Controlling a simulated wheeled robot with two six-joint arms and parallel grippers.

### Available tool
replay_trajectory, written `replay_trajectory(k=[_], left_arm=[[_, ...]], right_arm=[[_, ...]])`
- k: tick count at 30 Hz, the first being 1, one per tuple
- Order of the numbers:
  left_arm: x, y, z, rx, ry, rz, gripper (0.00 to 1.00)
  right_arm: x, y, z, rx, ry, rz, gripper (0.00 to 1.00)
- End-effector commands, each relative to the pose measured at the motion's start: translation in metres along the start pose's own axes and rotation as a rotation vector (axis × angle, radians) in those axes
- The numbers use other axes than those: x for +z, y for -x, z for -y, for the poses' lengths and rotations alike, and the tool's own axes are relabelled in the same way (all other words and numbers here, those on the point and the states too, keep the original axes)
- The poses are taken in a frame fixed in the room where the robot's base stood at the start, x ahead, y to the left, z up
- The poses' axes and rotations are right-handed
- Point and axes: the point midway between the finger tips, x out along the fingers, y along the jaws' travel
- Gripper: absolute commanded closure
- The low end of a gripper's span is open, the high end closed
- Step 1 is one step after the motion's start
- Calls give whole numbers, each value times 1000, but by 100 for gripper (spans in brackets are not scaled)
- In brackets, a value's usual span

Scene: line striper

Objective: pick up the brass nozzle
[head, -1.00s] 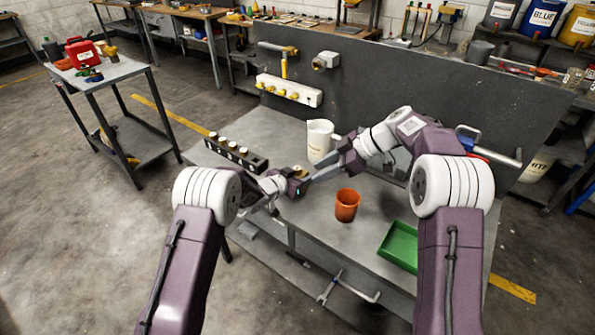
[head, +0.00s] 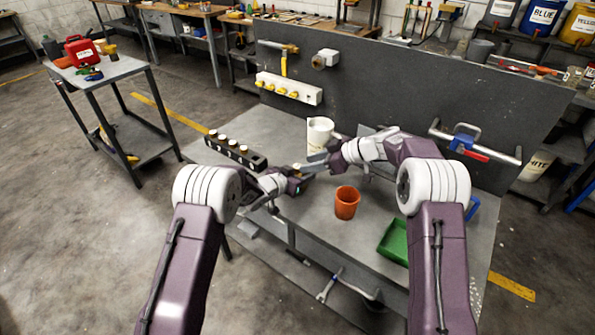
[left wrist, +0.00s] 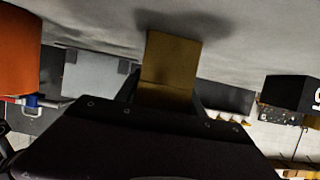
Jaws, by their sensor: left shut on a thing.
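My left gripper (head: 296,182) is over the bench, near the middle. In the left wrist view, a flat-sided brass-coloured piece (left wrist: 170,62), which looks like the brass nozzle, stands up between its fingers, and the gripper is shut on it. In the head view only a small brass-coloured bit (head: 297,167) shows there. My right gripper (head: 312,164) is close beside the left one, its tips near the brass bit. Whether it touches the piece, and how far its fingers are apart, I cannot make out.
A black rack (head: 232,152) with several pale-topped pieces stands left on the bench (head: 285,125). A white jug (head: 320,132) is behind the grippers. An orange cup (head: 347,203) and a green tray (head: 393,241) are to the front right. An upright panel (head: 400,95) closes the back.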

Motion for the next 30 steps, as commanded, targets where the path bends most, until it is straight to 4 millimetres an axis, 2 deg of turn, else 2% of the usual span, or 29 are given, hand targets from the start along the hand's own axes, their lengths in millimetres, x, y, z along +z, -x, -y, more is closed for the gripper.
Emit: replay_trajectory(k=[3, 5, 12, 13, 15, 17, 26, 30], left_arm=[[-1, 0, 0, 1, -1, -1, 100], [-1, 0, 0, 1, -1, -1, 100], [-1, 0, 0, 0, -1, -1, 100], [-1, 0, 0, 0, -1, -1, 100], [0, 0, 0, 1, -1, -1, 100], [-1, 0, 0, 1, -1, -1, 100], [-1, 0, 0, 1, -1, -1, 100], [-1, 0, 0, 1, -1, -1, 100]], right_arm=[[-1, -22, 1, -3, 0, 0, 62], [0, -29, 1, -2, 0, 0, 62], [-1, -33, 0, 0, 0, 0, 62], [-1, -33, 0, 0, 0, 0, 65], [-1, -33, 0, 0, 0, 0, 85], [-1, -32, 0, 0, 0, 0, 100], [-4, -30, 0, 0, 1, -1, 100], [-27, -15, 0, 3, 5, -3, 100]])
